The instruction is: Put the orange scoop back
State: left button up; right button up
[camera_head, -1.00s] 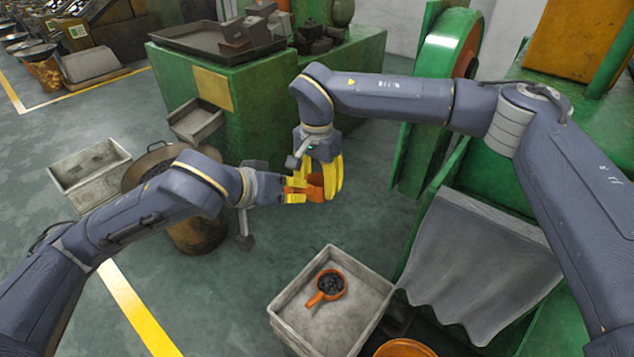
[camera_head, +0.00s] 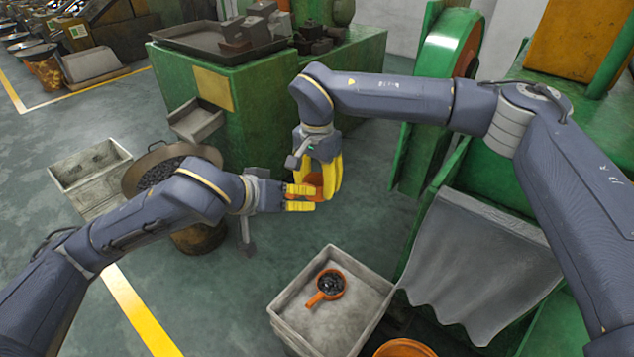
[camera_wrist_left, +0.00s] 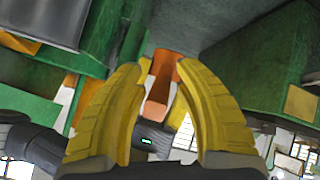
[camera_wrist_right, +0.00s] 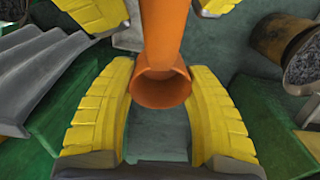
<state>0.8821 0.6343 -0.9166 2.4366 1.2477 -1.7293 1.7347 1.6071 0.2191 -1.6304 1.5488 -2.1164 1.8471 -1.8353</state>
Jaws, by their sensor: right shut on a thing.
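An orange scoop (camera_head: 315,181) is held above the floor between my two grippers. My right gripper (camera_head: 330,195) points down and is shut on it. In the right wrist view the scoop's round cup (camera_wrist_right: 160,90) sits between the right fingers, its handle running up out of frame. My left gripper (camera_head: 308,198) comes in from the left with its fingers parted; in the left wrist view (camera_wrist_left: 163,65) they stand on either side of the orange handle (camera_wrist_left: 160,90). A second orange scoop (camera_head: 315,299) with dark pieces in it lies in the grey box (camera_head: 350,318).
A round pan (camera_head: 133,182) of dark pieces stands on a drum at left, beside another grey bin (camera_head: 65,178). A green machine (camera_head: 240,130) is behind, and a grey chute (camera_head: 480,265) is at right. An orange bucket (camera_head: 405,348) is at the bottom edge. Floor between is clear.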

pick_arm(q)
notch_tip(320, 180, down, 31)
jog(key=n+g+y, duration=0.1)
jog(key=n+g, duration=0.2)
jog(key=n, duration=0.4)
jog(key=s+a+f+n+g+y, duration=0.1)
jog(key=s+a+f, duration=0.25)
jog(key=f, duration=0.65)
jog(key=s+a+f+n+g+y, duration=0.1)
jog(key=s+a+f, duration=0.25)
jog(key=f, duration=0.75)
jog(key=s+a+f+m+y, duration=0.1)
jog(key=s+a+f+m, duration=0.2)
jog(key=s+f, duration=0.6)
jog(key=s+a+f+m+y, duration=0.1)
jog(key=s+a+f+m, duration=0.2)
jog(key=s+f, duration=0.6)
jog(key=s+a+f+m+g+y, duration=0.1)
jog(key=s+a+f+m, duration=0.3)
jog(key=s, duration=1.7)
notch_tip(320, 180, down, 6)
jog(key=shift+s+a+r+y, duration=0.3)
jog(key=shift+s+a, duration=0.1)
jog(key=shift+a, duration=0.85)
pick_arm(e)
jog(key=shift+f, duration=0.1)
